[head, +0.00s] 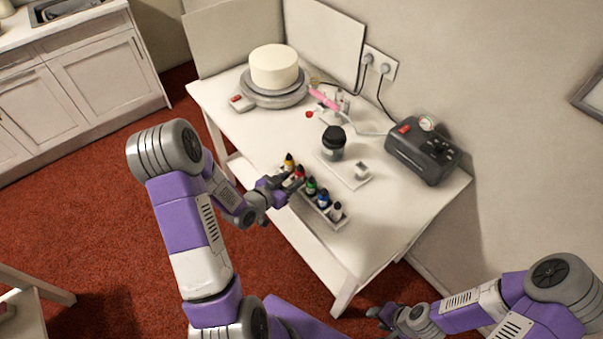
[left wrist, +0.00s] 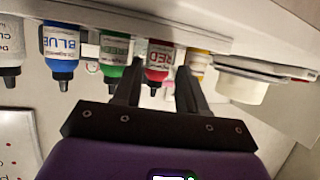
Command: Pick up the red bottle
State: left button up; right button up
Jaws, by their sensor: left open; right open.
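The red bottle (head: 299,174) stands in a row of small bottles in a white rack (head: 318,215) at the table's front edge. In the left wrist view the red bottle (left wrist: 158,60), with a "RED" label and a black cap, appears between my two fingers. My left gripper (head: 288,187) is open right at the rack's front; its fingers (left wrist: 157,75) lie on either side of the red bottle, and I cannot tell if they touch it. My right gripper (head: 380,313) is open and empty, low at the right, off the table.
The yellow bottle (head: 289,161) and green bottle (head: 311,186) stand close beside the red one, then the blue bottle (head: 323,198). Behind are a dark-lidded jar (head: 334,145), a compressor (head: 423,150) and a turntable (head: 274,98) with a white cake (head: 275,68).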

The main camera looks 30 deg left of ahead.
aim_at(297, 177)
pick_arm(q)
jog(key=x, duration=0.4)
jog(key=shift+s+f, duration=0.1)
jog(key=c, duration=0.4)
notch_tip(297, 177, up, 10)
jog(key=shift+r+p, duration=0.1)
jog(key=shift+p, duration=0.95)
